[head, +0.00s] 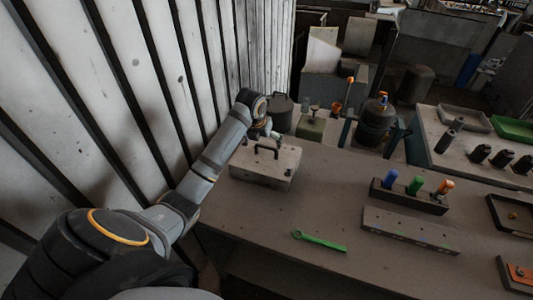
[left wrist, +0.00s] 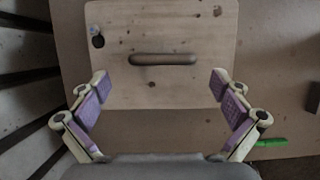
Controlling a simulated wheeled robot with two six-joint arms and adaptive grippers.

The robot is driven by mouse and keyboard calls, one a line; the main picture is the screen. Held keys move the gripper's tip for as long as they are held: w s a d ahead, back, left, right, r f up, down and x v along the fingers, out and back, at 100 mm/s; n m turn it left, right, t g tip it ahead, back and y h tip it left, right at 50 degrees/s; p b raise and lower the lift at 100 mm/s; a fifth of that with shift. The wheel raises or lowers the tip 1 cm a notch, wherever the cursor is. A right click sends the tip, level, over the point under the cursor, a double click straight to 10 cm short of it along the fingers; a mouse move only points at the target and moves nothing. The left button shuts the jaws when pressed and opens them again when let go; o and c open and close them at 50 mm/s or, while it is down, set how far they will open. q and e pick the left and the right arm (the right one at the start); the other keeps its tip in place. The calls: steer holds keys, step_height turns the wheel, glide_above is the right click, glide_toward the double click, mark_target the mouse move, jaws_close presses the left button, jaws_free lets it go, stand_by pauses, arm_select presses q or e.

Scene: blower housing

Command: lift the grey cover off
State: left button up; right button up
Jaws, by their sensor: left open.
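The grey cover (head: 264,167) is a box-like lid with a dark bar handle (head: 265,149) on top. It sits on the brown table near the slatted wall. My left gripper (head: 270,134) is at the cover's far side, above it. In the left wrist view the cover (left wrist: 190,25) lies below, with its handle (left wrist: 162,59) running crosswise. My left gripper (left wrist: 160,88) is open there, one finger on each side of the picture. A small knob and dark hole (left wrist: 97,38) show at the cover's corner. My right gripper is out of view.
A green wrench (head: 320,242) lies on the table in front of the cover. A rack (head: 408,199) with blue, green and orange handles and a long grey bar (head: 410,231) stand to the right. The slatted wall (head: 150,90) is close on the left. Table between is clear.

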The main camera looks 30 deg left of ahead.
mark_target(266, 147)
arm_select(q)
steer(key=shift+w+f, duration=0.2)
steer(key=shift+f, duration=0.1)
steer(key=shift+w+f+p, duration=0.15)
steer(key=shift+f+p, duration=0.2)
steer(key=shift+p, duration=0.05)
steer(key=p+x, duration=0.1)
steer(key=x, duration=0.2)
steer(key=shift+d+f, duration=0.1)
steer(key=shift+f, duration=0.3)
steer(key=shift+w+f, duration=0.2)
steer(key=shift+f, duration=0.1)
steer(key=shift+r, duration=0.1)
steer(key=c, duration=1.1)
steer(key=shift+o, duration=0.2)
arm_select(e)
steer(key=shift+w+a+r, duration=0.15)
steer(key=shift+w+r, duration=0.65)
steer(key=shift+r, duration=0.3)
arm_select(q)
steer(key=shift+r, duration=0.1)
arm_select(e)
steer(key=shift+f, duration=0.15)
